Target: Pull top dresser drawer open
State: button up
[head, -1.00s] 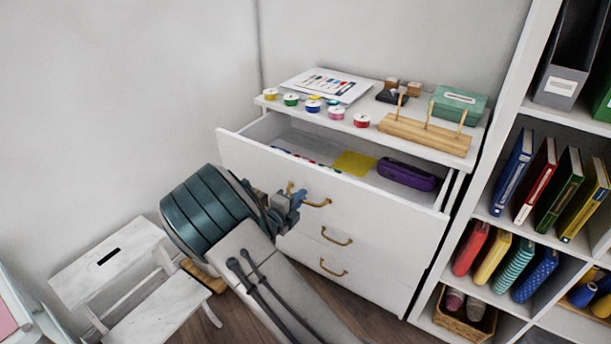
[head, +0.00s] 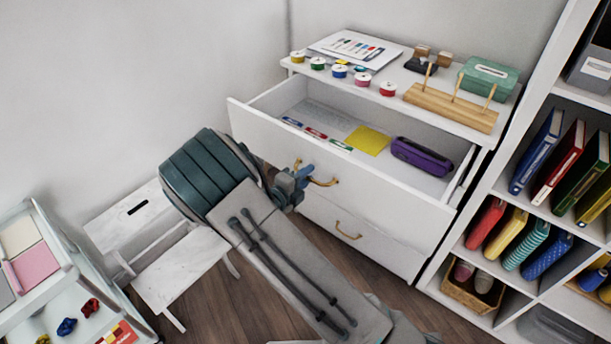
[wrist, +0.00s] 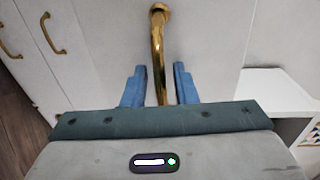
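The white dresser's top drawer (head: 345,178) is pulled well out in the head view. It holds a purple case (head: 421,156), a yellow sheet (head: 367,141) and several coloured markers. My gripper (head: 296,180) is at the left part of the drawer's brass handle (head: 325,183). In the wrist view the brass handle (wrist: 158,55) runs between the two blue fingers of my gripper (wrist: 159,86). Gaps show on both sides of the handle, wider on the right, so the fingers are apart and not clamped on it.
Spools, a chart and a wooden peg rack (head: 451,106) stand on the dresser top. A white step stool (head: 165,240) is on the left, beside a low shelf unit (head: 62,285). A bookshelf (head: 484,190) stands close on the right.

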jog(key=v, duration=1.3)
jog(key=shift+s+a, duration=0.3)
jog(key=s+d+r+m+g+y+p, duration=0.1)
jog(key=s+d+r+m+g, duration=0.25)
jog(key=d+m, duration=0.35)
jog(key=s+d+r+m+g, duration=0.25)
jog(key=d+m+g, duration=0.2)
jog(key=m, duration=0.35)
jog(key=s+d+r+m+g+y+p, duration=0.1)
jog(key=s+d+r+m+g, duration=0.1)
jog(key=d+r+m+g, duration=0.4)
jog(key=s+d+r+m+t+y+p, duration=0.1)
jog(key=s+r+m+y, duration=0.3)
jog(key=m, duration=0.8)
jog(key=s+d+r+m+t+y+p, duration=0.1)
jog(key=s+d+r+m+t+y, duration=0.2)
jog(key=m, duration=1)
jog(key=s+r+y, duration=0.1)
jog(key=s, duration=0.2)
jog(key=shift+y, duration=0.4)
